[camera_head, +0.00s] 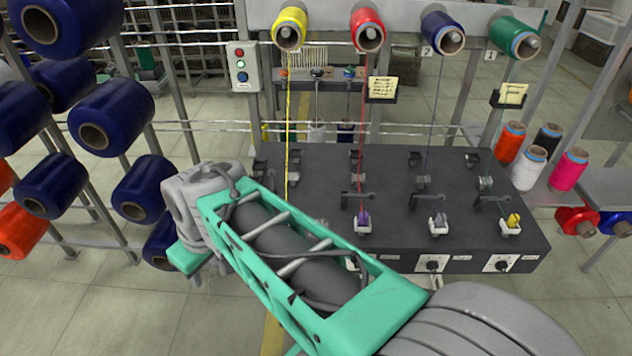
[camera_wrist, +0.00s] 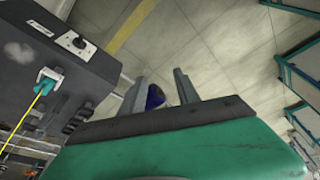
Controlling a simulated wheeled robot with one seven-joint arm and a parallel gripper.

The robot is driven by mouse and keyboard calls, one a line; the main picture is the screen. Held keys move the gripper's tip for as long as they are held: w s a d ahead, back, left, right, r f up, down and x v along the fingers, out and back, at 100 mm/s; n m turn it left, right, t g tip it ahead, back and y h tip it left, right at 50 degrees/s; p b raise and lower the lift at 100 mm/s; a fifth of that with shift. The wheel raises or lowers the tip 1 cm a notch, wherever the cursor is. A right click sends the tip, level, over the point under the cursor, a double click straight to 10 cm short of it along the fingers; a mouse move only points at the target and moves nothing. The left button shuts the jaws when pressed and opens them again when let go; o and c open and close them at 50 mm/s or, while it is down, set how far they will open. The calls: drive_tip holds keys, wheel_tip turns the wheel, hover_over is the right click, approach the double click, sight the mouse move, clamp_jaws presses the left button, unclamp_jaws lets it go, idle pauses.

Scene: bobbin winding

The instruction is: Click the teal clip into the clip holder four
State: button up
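The teal clip (camera_wrist: 43,87) is in a white clip holder (camera_wrist: 50,74) on the box's edge in the wrist view, with yellow thread running from it. I cannot tell whether it is fully seated. My arm hides this leftmost holder in the head view. My gripper (camera_wrist: 160,84) is open, its two fingers apart, to the right of the holder and away from the clip. A dark blue spool shows between the fingers and looks to be in the background. My gripper is not seen in the head view.
The dark box (camera_head: 400,185) bears other holders with a purple clip (camera_head: 363,217), a whitish clip (camera_head: 438,220) and a yellow clip (camera_head: 513,220). Navy spools (camera_head: 110,116) crowd the rack at left. Open floor (camera_wrist: 215,50) lies beside the box.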

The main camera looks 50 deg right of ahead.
drive_tip(key=w+d+r+n+y+p, duration=0.1)
drive_tip(key=w+d+r+n+p, duration=0.1)
drive_tip(key=d, duration=0.6)
drive_tip(key=w+d+r+n+y+p, duration=0.1)
drive_tip(key=w+d+n+p, duration=0.15)
drive_tip(key=d, duration=0.65)
drive_tip(key=s+d+n+t+y+p, duration=0.1)
drive_tip(key=s+d, duration=0.2)
drive_tip(key=d, duration=0.3)
drive_tip(key=s+d+n+p, duration=0.1)
drive_tip(key=s+d, duration=0.2)
drive_tip(key=d, duration=0.2)
drive_tip(key=b+x, duration=0.6)
drive_tip(key=x, duration=0.2)
drive_tip(key=shift+s+d+f, duration=0.1)
drive_tip(key=shift+d+f, duration=0.05)
drive_tip(key=shift+f, duration=0.15)
drive_tip(key=shift+w+a+f+b, duration=0.2)
drive_tip(key=shift+w+f+b, duration=0.1)
drive_tip(key=shift+f+b, duration=0.25)
drive_tip(key=shift+r, duration=0.15)
clamp_jaws()
drive_tip(key=shift+r, duration=0.1)
